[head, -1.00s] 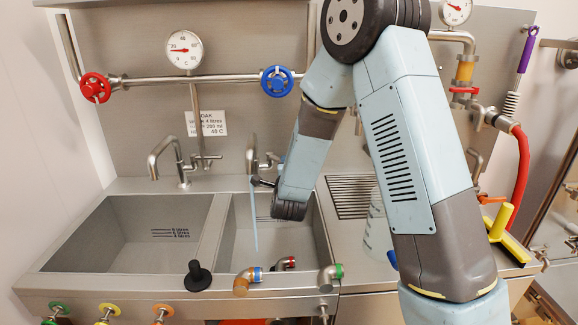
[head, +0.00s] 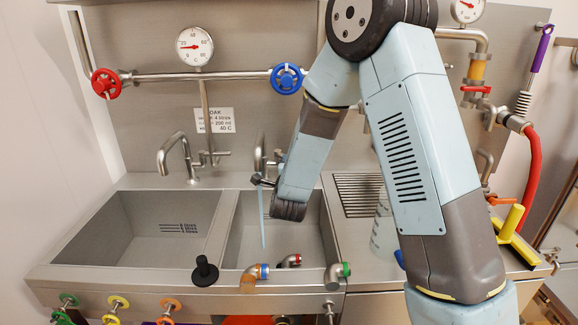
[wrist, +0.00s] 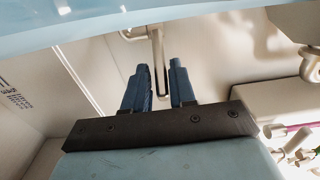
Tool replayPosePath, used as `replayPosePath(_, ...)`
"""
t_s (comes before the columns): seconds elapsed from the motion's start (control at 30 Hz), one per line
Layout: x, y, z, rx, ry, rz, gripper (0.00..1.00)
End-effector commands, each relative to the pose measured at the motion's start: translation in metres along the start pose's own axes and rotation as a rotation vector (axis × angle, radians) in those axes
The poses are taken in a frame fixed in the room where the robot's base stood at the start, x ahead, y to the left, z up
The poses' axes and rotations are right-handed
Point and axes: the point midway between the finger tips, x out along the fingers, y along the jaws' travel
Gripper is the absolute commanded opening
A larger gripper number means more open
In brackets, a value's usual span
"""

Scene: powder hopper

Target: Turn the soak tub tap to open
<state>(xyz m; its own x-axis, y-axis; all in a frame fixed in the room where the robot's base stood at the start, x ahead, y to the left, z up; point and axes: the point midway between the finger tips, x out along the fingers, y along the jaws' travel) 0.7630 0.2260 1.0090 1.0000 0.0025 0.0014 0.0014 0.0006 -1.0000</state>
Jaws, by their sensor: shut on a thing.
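The soak sign (head: 214,120) hangs on the back wall above the tubs. The left tub (head: 95,222) has a curved tap (head: 178,158) with a side lever. A second curved tap (head: 262,158) stands over the right tub (head: 237,225), partly hidden by my arm. My gripper (head: 262,181) is at this second tap. In the wrist view my gripper's blue fingers (wrist: 160,66) are on either side of a metal tap handle (wrist: 156,42), shut on it. A thin pale blue streak (head: 263,220), possibly water, runs down into the right tub.
Red (head: 105,83) and blue (head: 286,78) handwheels sit on the wall pipe, with a dial (head: 194,46) above. A black plug (head: 205,271) and colour-ringed pipe ends line the front rim. A yellow squeegee (head: 513,232) lies at right.

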Motion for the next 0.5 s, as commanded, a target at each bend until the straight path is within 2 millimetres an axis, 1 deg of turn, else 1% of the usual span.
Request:
replayPosePath(0.03,-0.002,0.005,0.004,-0.002,-0.006,0.013,0.03)
replayPosePath(0.27,-0.006,0.005,0.018,-0.002,-0.006,0.012,0.03)
replayPosePath(0.5,-0.006,0.005,0.02,-0.002,-0.004,0.012,0.03)
